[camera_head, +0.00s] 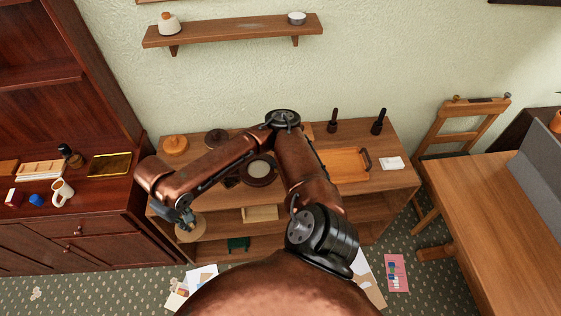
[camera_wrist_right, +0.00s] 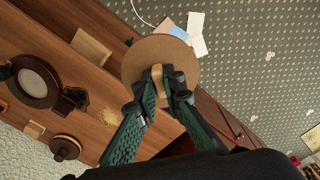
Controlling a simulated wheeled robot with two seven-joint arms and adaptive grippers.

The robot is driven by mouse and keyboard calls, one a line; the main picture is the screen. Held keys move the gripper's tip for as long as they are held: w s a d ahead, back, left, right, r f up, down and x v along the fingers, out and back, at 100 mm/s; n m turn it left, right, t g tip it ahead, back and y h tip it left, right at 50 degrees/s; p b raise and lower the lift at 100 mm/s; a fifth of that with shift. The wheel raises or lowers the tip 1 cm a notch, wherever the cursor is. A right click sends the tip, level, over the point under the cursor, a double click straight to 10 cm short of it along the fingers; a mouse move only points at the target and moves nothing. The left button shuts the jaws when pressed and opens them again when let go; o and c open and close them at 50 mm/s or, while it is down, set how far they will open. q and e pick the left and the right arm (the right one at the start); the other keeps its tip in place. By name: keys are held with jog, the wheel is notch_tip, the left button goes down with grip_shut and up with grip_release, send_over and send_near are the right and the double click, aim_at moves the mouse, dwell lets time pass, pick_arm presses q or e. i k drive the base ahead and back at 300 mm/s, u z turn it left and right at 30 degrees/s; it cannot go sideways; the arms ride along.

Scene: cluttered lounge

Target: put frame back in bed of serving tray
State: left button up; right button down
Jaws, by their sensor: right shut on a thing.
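The frame back, a round tan disc (camera_head: 191,229), is in my right gripper (camera_head: 181,215) at the left front corner of the wooden sideboard. In the right wrist view, the disc (camera_wrist_right: 132,66) shows broadly, and the green-padded fingers of the right gripper (camera_wrist_right: 165,88) are shut on a small tan piece that stands up from it. The disc seems held off the sideboard's front edge. The serving tray (camera_head: 347,160), orange-brown with a dark handle at its right end, lies on the sideboard top at the right. My right arm hides its left end. The left gripper is out of view.
A dark round frame with a pale centre (camera_head: 259,172) is on the sideboard (camera_head: 300,204). Two dark upright things (camera_head: 333,121) stand behind the tray, and a white card (camera_head: 391,163) lies right of it. A dark red cabinet (camera_head: 95,214) stands close at left.

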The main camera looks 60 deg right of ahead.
aim_at(335, 167)
jog(key=z, duration=2.05)
jog(key=i, duration=1)
jog(key=u, duration=0.05)
